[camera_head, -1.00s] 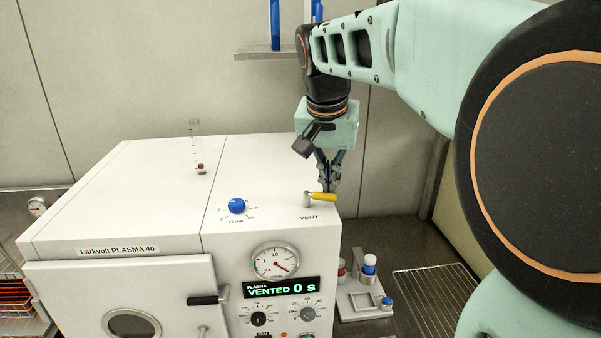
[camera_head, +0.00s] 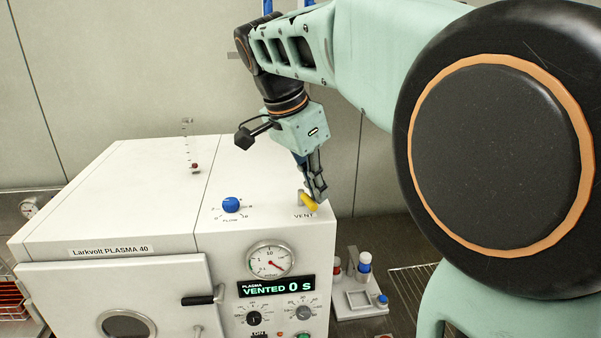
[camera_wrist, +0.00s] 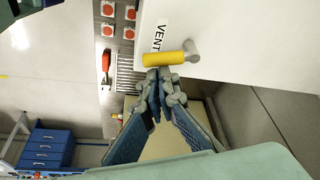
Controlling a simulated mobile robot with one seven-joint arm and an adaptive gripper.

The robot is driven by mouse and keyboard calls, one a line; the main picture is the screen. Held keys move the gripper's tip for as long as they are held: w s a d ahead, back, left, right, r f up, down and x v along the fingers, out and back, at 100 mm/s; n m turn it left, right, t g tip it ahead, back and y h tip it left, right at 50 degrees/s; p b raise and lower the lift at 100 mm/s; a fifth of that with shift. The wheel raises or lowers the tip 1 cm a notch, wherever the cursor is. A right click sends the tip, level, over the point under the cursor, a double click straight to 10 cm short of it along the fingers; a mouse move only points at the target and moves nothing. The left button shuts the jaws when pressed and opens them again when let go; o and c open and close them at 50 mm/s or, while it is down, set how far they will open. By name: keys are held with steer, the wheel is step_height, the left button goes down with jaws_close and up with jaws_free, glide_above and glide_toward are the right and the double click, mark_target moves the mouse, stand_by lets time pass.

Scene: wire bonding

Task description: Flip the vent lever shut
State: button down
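The vent lever has a yellow handle (camera_head: 311,203) on a grey pivot, on top of the white plasma machine (camera_head: 120,190) near its front right corner. Its handle points toward the front right, over the edge of the VENT label. In the wrist view the yellow handle (camera_wrist: 163,58) extends left from the grey pivot (camera_wrist: 192,51), beside the VENT print. My gripper (camera_head: 321,194) points down at the handle's right side. In the wrist view its fingertips (camera_wrist: 163,78) are together, right at the handle's edge and seemingly touching it. The handle is not between them.
A blue flow knob (camera_head: 231,205) stands left of the lever. The display (camera_head: 277,287) reads "VENTED 0 s" beneath a pressure gauge (camera_head: 270,261). A small tray with bottles (camera_head: 362,288) stands right of the machine.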

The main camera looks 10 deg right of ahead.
steer(key=shift+s+a, duration=0.25)
steer(key=shift+a, duration=0.25)
steer(key=shift+a+f, duration=0.1)
steer(key=shift+a, duration=0.15)
stand_by(0.3)
steer(key=d, duration=0.1)
steer(key=d+r, duration=0.1)
steer(key=d+p, duration=0.1)
steer(key=d, duration=0.1)
steer(key=shift+d+r, duration=0.1)
steer(key=shift+r, duration=0.25)
steer(key=w+v, duration=0.1)
steer(key=v, duration=0.8)
steer(key=shift+w+a+r, duration=0.2)
steer(key=shift+w+a, duration=0.05)
steer(key=shift+f, duration=0.15)
